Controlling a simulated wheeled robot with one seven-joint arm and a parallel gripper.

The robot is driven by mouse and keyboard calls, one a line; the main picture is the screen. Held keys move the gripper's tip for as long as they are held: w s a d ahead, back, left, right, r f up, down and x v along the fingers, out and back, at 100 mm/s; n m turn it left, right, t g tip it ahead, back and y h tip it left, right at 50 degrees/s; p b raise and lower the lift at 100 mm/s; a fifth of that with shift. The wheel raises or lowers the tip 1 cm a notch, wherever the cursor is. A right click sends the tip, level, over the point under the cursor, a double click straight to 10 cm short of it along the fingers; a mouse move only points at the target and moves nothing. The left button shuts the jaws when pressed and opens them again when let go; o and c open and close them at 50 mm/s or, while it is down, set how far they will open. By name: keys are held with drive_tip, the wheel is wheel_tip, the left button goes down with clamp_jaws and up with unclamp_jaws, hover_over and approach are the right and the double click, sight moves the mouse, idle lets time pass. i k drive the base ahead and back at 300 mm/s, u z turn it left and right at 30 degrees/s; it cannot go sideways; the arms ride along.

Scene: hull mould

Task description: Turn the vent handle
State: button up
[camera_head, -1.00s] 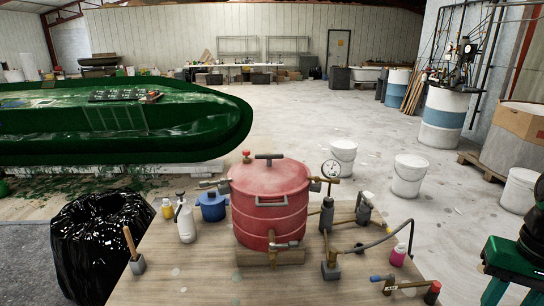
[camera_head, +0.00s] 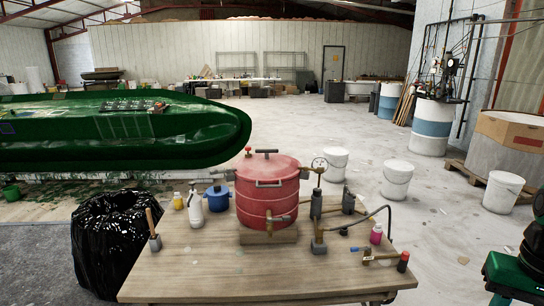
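A red pressure pot (camera_head: 267,205) with a lid stands on a wooden block on the table (camera_head: 210,275). A dark T-shaped handle (camera_head: 266,152) is on top of its lid, and a small red knob (camera_head: 248,150) stands at the lid's back left. A brass fitting (camera_head: 280,219) sticks out low on the pot's front. A pressure gauge (camera_head: 319,164) and piping stand at its right. A brass valve piece (camera_head: 380,259) with a red-and-black end lies at the table's right. I cannot tell which part is the vent handle.
A spray bottle (camera_head: 195,210), a blue pot (camera_head: 218,198) and a brush in a holder (camera_head: 153,230) stand left on the table. A black bag (camera_head: 108,240) stands beside it. White buckets (camera_head: 397,178) stand behind right. The table's front is clear.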

sight(266, 151)
drive_tip(key=k, duration=0.5)
drive_tip(key=u, duration=0.6)
drive_tip(key=i, duration=2.2)
drive_tip(key=z, duration=0.5)
